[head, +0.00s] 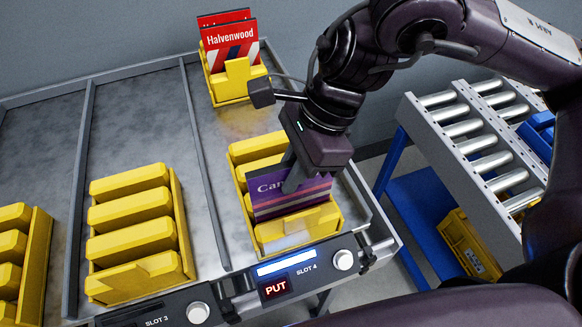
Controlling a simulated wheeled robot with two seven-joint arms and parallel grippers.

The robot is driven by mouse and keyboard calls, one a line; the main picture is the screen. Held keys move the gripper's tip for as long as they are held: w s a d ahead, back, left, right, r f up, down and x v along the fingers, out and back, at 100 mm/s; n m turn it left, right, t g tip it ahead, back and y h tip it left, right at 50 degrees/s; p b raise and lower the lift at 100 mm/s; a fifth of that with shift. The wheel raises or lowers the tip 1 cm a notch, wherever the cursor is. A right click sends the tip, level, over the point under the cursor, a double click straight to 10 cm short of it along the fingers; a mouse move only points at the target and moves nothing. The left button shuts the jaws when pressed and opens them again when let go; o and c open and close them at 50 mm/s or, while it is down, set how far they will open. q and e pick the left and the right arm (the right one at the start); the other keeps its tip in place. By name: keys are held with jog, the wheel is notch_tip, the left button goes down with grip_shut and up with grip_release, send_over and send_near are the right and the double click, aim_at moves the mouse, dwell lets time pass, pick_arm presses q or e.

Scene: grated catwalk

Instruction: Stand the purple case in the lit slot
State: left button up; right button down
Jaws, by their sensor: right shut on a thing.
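The purple case (265,196), with partly hidden white lettering starting "Car", stands upright among the yellow dividers of the slot 4 rack (327,229). My right gripper (291,183) is shut on the purple case from above and covers part of its face. The slot 4 display (290,285) is lit, with a bright bar and a red "PUT" sign. I cannot tell whether the case's lower edge touches the rack floor. My left gripper is not in view.
A yellow rack (230,88) at the back holds red cases (230,45) marked "Halvenwood". The slot 3 rack (136,240) is empty, and another yellow rack (20,262) is at the far left. Metal rails divide the shelf. A roller conveyor (470,130) stands at right.

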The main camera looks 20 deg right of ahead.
jog(key=c, duration=1)
grip_release()
jog(key=shift+o, duration=0.2)
jog(key=shift+r, duration=0.1)
jog(key=shift+r+p, duration=3.75)
jog(key=shift+r, duration=0.2)
